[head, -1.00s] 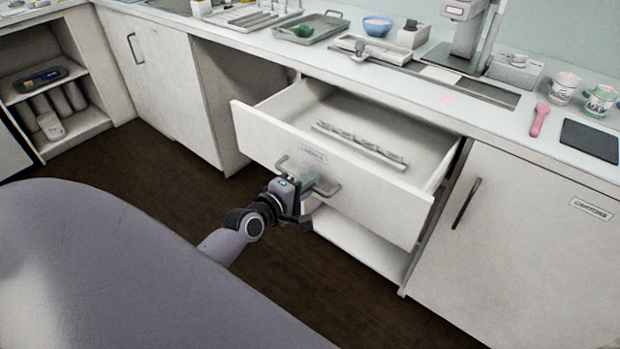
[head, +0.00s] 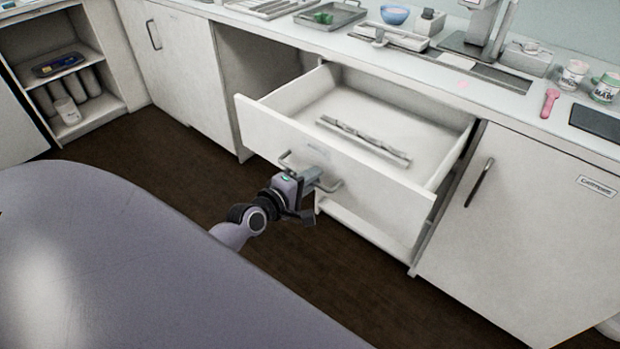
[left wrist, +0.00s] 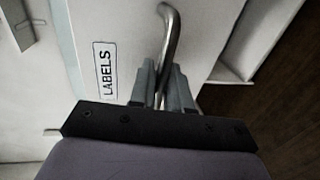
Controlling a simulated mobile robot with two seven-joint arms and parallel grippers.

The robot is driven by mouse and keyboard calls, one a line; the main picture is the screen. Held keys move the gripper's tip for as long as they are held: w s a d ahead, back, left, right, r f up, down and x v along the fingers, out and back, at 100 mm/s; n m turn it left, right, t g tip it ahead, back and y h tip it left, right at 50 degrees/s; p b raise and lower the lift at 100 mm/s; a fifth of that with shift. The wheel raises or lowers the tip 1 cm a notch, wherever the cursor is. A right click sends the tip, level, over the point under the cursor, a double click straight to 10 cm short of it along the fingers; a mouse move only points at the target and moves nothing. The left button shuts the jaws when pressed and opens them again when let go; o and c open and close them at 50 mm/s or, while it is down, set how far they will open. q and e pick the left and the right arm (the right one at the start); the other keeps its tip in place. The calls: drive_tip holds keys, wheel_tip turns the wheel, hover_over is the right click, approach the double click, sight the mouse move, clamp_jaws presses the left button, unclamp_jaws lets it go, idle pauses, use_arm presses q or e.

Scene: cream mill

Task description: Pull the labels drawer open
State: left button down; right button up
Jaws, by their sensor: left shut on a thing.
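The labels drawer (head: 375,190) stands well out from the counter in the head view, its inside open to view. A long pale strip-like object (head: 364,141) lies on its floor. My left gripper (head: 309,187) is at the drawer front, shut on the bar handle (head: 330,186). In the left wrist view the fingers (left wrist: 163,88) close around the metal handle (left wrist: 170,28), beside the "LABELS" plate (left wrist: 106,70). My right gripper is not in view.
A cartons cupboard door (head: 530,225) is shut to the right of the drawer. An open bay is to its left. The counter (head: 450,95) above holds trays, a blue bowl (head: 395,14), tubs and a pink scoop (head: 549,103). Dark floor lies free in front.

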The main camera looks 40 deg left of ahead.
use_arm(q)
drive_tip(key=c, duration=1.2)
unclamp_jaws()
drive_tip(key=shift+c, duration=0.2)
drive_tip(key=shift+s, duration=0.1)
drive_tip(key=v, duration=0.7)
drive_tip(key=shift+p, duration=0.3)
drive_tip(key=s+d+f+m+g+p, duration=0.1)
drive_tip(key=s+d+f+m, duration=0.3)
drive_tip(key=m, duration=0.5)
drive_tip(key=s+d+f+m+g+h+p, duration=0.1)
drive_tip(key=s+d+f+m+g+p, duration=0.1)
drive_tip(key=s+d+m, duration=0.7)
drive_tip(key=shift+s+f+m+g, duration=0.8)
drive_tip(key=shift+f+g, duration=0.1)
drive_tip(key=shift+g, duration=0.2)
